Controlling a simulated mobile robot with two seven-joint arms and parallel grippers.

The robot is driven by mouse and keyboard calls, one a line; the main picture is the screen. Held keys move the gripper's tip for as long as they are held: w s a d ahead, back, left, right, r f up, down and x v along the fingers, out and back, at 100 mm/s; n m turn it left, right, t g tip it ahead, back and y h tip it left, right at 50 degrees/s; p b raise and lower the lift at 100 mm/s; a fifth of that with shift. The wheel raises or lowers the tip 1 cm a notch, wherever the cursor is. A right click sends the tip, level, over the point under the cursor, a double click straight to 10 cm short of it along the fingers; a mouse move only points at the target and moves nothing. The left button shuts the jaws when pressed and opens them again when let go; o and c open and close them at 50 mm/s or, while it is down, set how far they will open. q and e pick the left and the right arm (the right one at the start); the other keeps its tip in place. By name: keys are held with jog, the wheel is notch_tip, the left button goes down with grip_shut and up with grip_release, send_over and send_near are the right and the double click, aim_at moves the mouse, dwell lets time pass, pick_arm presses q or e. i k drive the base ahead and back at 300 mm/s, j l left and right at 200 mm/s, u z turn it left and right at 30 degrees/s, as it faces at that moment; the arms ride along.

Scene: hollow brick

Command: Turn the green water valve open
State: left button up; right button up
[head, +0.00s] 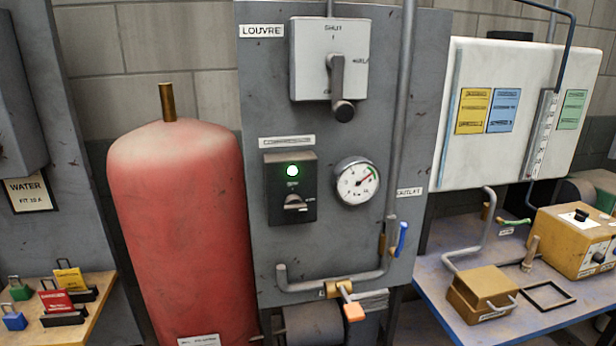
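A small green lever handle (516,221) sits on a brass fitting at the right, just above the blue bench and below the white tank. It lies roughly level, with a small pale label under it that is too small to read. Whether the valve is open or shut I cannot tell. Neither of my grippers is in view.
A grey panel (260,240) carries a selector lever (338,85), a lit switch box, a gauge (357,181), a blue handle (402,239) and an orange handle (353,311). Yellow boxes (488,294) stand on the blue bench (440,268). A red cylinder (183,220) stands left.

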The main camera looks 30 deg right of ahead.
aim_at(517, 223)
jog(key=z, duration=2.05)
jog(key=i+l+u, duration=0.15)
jog(key=u, duration=0.25)
jog(key=i+l+u, duration=0.1)
jog(key=u, duration=0.3)
jog(key=l+u, duration=0.35)
jog(key=i+l+u, duration=0.15)
jog(key=l, duration=0.3)
jog(key=i+l+u, duration=0.15)
jog(key=l, duration=0.3)
jog(key=k, duration=0.05)
